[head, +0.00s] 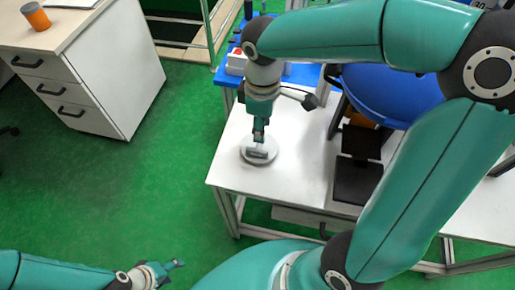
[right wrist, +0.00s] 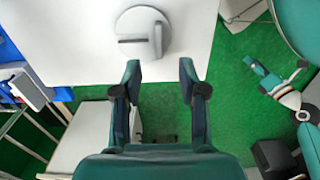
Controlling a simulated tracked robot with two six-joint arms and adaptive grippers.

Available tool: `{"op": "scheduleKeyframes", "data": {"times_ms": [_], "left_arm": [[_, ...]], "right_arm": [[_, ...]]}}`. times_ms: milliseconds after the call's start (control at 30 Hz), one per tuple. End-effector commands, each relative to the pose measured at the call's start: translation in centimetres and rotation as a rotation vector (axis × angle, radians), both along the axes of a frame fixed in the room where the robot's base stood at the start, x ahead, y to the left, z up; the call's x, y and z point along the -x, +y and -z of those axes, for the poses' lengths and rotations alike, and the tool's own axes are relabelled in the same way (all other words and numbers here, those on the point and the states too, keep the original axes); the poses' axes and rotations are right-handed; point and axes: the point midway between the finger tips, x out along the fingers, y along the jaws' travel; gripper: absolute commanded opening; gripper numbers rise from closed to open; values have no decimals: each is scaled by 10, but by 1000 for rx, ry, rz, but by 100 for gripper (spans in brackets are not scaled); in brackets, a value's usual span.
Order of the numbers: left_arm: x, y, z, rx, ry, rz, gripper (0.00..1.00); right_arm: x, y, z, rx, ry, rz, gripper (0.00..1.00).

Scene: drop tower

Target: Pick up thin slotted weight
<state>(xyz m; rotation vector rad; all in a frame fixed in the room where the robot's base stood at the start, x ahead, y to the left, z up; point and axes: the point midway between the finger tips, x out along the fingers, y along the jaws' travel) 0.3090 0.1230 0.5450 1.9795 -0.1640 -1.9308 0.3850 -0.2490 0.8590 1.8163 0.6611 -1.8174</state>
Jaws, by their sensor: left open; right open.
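The slotted weight (head: 248,157), a flat round grey disc with a raised grip piece on top, lies on the white table (head: 227,165) near its left corner. In the right wrist view the weight (right wrist: 130,22) shows at the top centre, beyond the fingertips. My right gripper (head: 259,135) points down just above the weight; in the right wrist view its two fingers (right wrist: 160,68) are apart with nothing between them. Whether a fingertip touches the weight I cannot tell. My left gripper (head: 176,265) is open and empty, low over the green floor, far from the weight.
A white drawer cabinet (head: 120,75) with an orange cup (head: 36,17) stands at the upper left. A blue round object (head: 390,95) and a black piece (head: 358,181) stand right of the weight. Green floor lies open left of the table.

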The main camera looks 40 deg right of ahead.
Motion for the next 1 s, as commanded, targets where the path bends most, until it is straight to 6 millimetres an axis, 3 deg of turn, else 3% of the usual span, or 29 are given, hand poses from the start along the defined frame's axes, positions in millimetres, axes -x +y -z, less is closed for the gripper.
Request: {"op": "scheduleKeyframes", "data": {"times_ms": [33,233,567,833,1000], "left_arm": [[0,0,5,0,0,0,55],[0,0,11,0,-1,0,55],[0,0,14,0,-1,0,55],[0,0,21,0,-1,0,55],[0,0,21,0,-1,0,55]], "right_arm": [[2,-1,15,0,6,3,42],[2,-3,52,0,4,8,42],[-1,-1,74,0,1,9,42],[-8,5,111,0,4,10,42],[-9,5,117,-1,-1,11,42]]}}
